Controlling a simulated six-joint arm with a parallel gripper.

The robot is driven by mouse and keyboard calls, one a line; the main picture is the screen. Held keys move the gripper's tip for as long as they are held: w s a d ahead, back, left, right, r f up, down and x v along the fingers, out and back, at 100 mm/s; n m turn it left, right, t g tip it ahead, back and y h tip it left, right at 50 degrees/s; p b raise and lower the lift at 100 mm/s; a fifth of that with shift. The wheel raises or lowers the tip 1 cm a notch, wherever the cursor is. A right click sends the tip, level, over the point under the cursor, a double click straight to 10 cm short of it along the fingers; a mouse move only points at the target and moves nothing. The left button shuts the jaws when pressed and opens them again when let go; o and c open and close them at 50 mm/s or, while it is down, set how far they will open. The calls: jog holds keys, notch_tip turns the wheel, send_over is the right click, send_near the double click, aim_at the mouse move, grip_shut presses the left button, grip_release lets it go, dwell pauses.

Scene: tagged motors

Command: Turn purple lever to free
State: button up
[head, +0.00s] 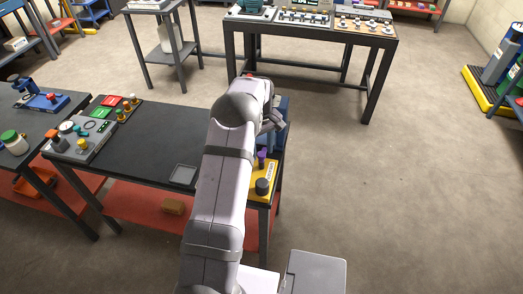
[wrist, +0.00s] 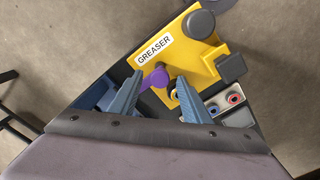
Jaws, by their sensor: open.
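The purple lever (wrist: 157,77) is on a yellow unit labelled GREASER (wrist: 193,62). In the wrist view the lever's rounded purple end appears between the two fingertips of my gripper (wrist: 159,78). My gripper is open; I cannot tell how far the fingers stand above the lever or whether they touch it. In the head view the purple lever (head: 262,157) shows just below my gripper (head: 271,124), at the right end of the dark workbench. My arm hides part of the yellow unit there. Any free marking for the lever is not readable.
A dark round knob (wrist: 199,24) and a dark block (wrist: 231,68) stand on the yellow unit. Blue and red ringed ports (wrist: 223,104) are beside it. The dark workbench (head: 150,135) holds a shallow grey tray (head: 184,174). Open floor lies to the right.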

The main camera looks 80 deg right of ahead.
aim_at(260, 154)
jog(key=shift+r+b, duration=1.05)
jog(key=shift+r, duration=2.4)
jog(key=shift+w, duration=0.25)
jog(key=w+a+r+n, duration=0.1)
jog(key=w+a, duration=0.4)
jog(key=w, duration=0.3)
jog(key=w+a+r+n, duration=0.1)
jog(key=w+a, duration=0.4)
jog(key=w, duration=0.3)
jog(key=w+a+n, duration=0.3)
jog(key=w+a, duration=0.6)
jog(key=a, duration=0.6)
jog(key=a+n, duration=0.2)
jog(key=a, duration=1.3)
jog(key=s+a+f+n, duration=0.1)
jog(key=s+a, duration=0.2)
jog(key=a, duration=0.3)
jog(key=s+a+f+n, duration=0.1)
jog(key=s+a+f, duration=0.1)
jog(key=s+a, duration=0.2)
jog(key=a, duration=0.3)
jog(key=shift+a+f, duration=0.15)
jog(key=shift+a, duration=0.1)
